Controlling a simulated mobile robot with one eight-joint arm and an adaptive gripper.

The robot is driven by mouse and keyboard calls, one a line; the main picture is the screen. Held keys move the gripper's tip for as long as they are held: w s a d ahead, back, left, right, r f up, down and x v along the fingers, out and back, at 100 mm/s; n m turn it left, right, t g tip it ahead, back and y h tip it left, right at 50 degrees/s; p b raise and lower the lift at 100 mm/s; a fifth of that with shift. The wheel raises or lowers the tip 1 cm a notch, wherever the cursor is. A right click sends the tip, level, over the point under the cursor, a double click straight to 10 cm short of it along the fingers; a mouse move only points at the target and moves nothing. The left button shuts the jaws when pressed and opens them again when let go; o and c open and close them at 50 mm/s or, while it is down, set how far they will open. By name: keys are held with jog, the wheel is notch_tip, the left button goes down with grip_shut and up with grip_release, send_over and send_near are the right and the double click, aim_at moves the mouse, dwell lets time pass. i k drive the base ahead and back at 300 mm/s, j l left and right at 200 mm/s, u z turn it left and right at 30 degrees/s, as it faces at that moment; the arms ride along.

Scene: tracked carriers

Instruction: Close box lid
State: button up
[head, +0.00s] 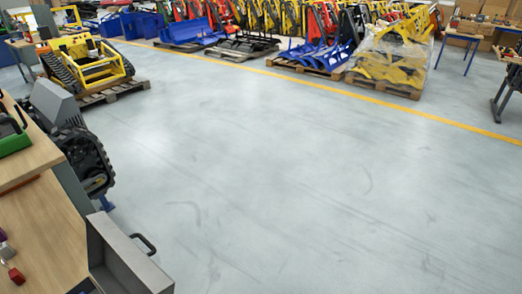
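No box with a lid can be made out for certain. A grey metal open-topped box or drawer (128,258) juts out from the workbench at the lower left, with a dark handle (145,244) on its outer side. A green case or tray (13,142) with a dark bar above it stands on the bench at the left edge and is cut off by the frame. I cannot tell whether it has a lid. My gripper is not in view.
The wooden workbench (42,232) fills the lower left, with small red and purple objects on it. A tracked machine (84,150) stands behind it. Pallets with yellow and blue machine parts line the back beyond a yellow floor line. The grey floor (300,190) between is clear.

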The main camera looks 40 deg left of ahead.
aim_at(116, 263)
jog(key=i+j+u, duration=0.15)
jog(key=i+u, duration=0.25)
jog(key=i+j+u, duration=0.1)
jog(key=i+u, duration=0.6)
jog(key=u, duration=0.15)
jog(key=i+l+u, duration=0.25)
jog(key=u, duration=0.15)
jog(key=i+l+u, duration=0.4)
jog(key=i+j+z, duration=0.25)
jog(key=i+z, duration=0.2)
jog(key=i+j+z, duration=0.45)
jog(key=k+l+z, duration=0.1)
jog(key=z, duration=7.55)
jog(key=k+j, duration=0.15)
jog(key=j, duration=0.2)
jog(key=k+j+z, duration=0.15)
jog(key=j, duration=0.2)
jog(key=k+j, duration=0.25)
jog(key=j+z, duration=0.05)
jog(key=j, duration=0.05)
